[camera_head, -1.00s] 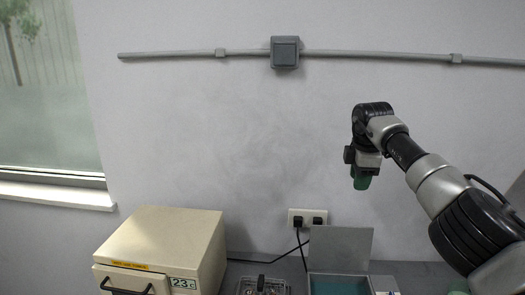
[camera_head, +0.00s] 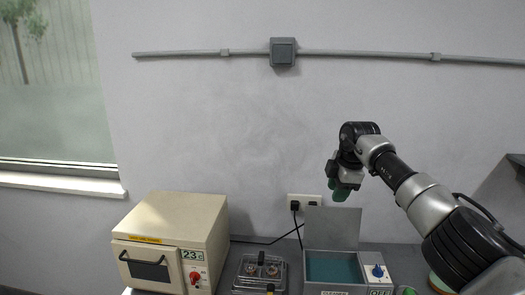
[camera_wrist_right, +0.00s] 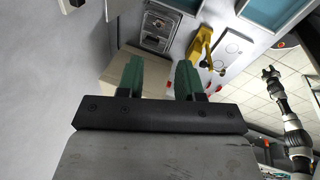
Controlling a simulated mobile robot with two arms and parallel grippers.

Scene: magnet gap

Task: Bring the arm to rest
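My right gripper (camera_head: 341,192) hangs in the air in front of the wall, above the open teal-lined box. In the right wrist view its two green fingers (camera_wrist_right: 158,80) stand apart with nothing between them, so it is open and empty. The right arm reaches in from the right edge. Another arm with a small gripper (camera_wrist_right: 269,74) shows at the right of the right wrist view, apparently my left one. It is too small to tell whether it is open. No left arm shows in the head view.
A cream oven (camera_head: 165,222) with a display stands at the left of the bench. A yellow fixture (camera_wrist_right: 202,45) shows in the wrist view.

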